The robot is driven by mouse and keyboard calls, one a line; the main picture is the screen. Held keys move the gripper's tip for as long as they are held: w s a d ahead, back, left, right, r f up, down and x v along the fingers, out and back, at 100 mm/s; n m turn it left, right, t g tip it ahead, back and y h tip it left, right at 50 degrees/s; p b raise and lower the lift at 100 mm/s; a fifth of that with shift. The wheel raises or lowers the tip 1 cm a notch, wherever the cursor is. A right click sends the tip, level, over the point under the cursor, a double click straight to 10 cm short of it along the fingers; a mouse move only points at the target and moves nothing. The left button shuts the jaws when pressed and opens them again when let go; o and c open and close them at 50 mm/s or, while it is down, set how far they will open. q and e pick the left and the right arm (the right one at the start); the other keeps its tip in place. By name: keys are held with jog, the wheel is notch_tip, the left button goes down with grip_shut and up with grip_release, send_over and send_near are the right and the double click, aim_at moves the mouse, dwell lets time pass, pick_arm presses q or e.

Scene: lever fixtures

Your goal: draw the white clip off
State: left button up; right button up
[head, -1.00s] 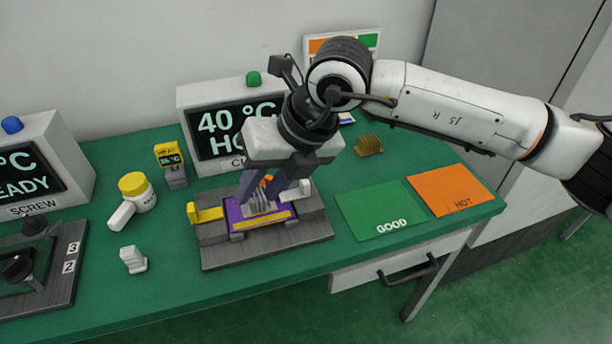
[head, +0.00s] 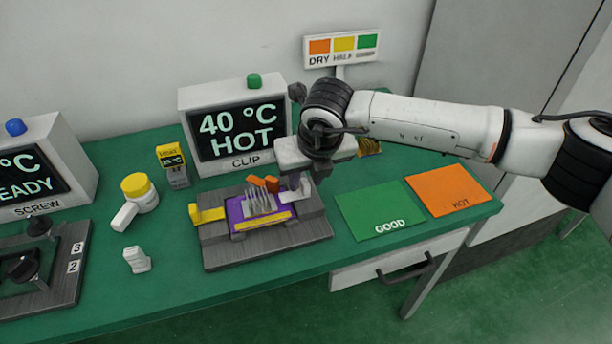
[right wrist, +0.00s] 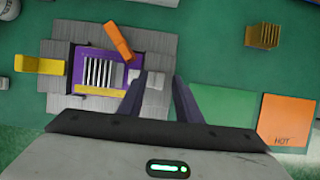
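Whether the fingers touch the clip I cannot tell. My left gripper is not in view.
The display (head: 238,128) reads 40 °C HOT. Green GOOD (head: 378,208) and orange HOT (head: 448,190) mats lie right.

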jog(key=shift+f, duration=0.1)
grip_shut()
jog(key=shift+w+d+f+b, duration=0.1)
jog(key=shift+w+d+b, duration=0.15)
jog(key=shift+d+b, duration=0.35)
jog(key=shift+w+d+f+b, duration=0.1)
jog(key=shift+w+d+b, duration=0.25)
jog(key=shift+d, duration=0.3)
jog(key=shift+d+r, duration=0.15)
jog(key=shift+d, duration=0.05)
jog(key=shift+r, duration=0.1)
grip_release()
jog(key=shift+s+d, duration=0.1)
